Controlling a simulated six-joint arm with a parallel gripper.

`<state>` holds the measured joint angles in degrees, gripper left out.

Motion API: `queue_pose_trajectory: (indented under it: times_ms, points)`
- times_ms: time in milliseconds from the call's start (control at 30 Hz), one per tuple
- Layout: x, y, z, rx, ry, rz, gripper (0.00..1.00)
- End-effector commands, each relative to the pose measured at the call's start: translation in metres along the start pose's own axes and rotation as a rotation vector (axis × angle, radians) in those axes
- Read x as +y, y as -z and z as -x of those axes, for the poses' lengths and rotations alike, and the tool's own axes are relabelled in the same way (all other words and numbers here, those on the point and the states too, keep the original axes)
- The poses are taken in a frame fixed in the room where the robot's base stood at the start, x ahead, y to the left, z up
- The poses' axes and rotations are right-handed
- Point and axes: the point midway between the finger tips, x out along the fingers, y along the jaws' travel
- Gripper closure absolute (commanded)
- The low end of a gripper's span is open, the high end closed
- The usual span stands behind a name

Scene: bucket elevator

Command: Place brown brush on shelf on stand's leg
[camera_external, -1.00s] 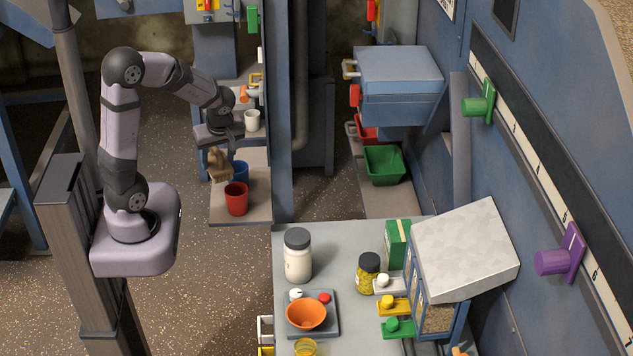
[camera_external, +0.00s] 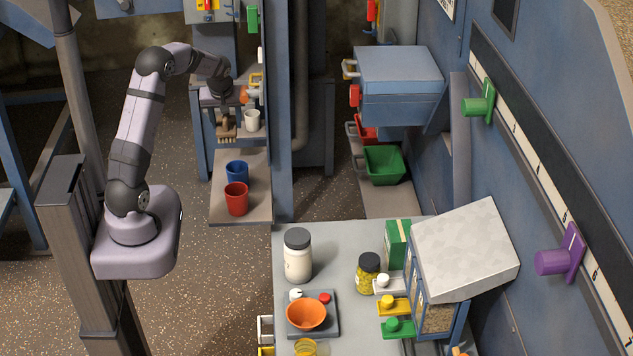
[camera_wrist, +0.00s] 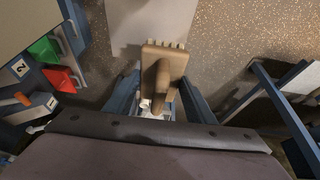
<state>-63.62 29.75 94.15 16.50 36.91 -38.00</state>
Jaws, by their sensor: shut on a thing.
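The low shelf on the stand's leg (camera_external: 225,213) is a grey board carrying a red cup (camera_external: 236,198) and a blue cup (camera_external: 237,172).
A white cup (camera_external: 252,120) stands on a higher shelf at the stand, close to the brush. The low shelf's left part is bare. A grey table (camera_external: 340,245) with jars, an orange bowl (camera_external: 306,315) and a scale lies nearer the camera. A green bin (camera_external: 384,164) is at right.

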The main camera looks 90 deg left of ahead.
Motion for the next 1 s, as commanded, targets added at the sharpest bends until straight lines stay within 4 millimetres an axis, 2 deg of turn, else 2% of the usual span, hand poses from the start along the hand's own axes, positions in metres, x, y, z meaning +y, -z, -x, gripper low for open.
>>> queue_pose_trajectory:
  times_ms: [167, 500, 600, 867, 1000]
  points:
    - [0.000, -0.001, -0.004, -0.001, 0.001, -0.002, 0.76]
    - [0.000, -0.020, -0.047, -0.004, 0.000, -0.003, 0.76]
    - [0.000, -0.023, -0.055, -0.001, 0.000, -0.003, 0.76]
    - [0.000, -0.026, -0.062, -0.001, 0.000, -0.001, 0.76]
    - [0.000, -0.033, -0.076, -0.003, 0.001, -0.003, 0.76]
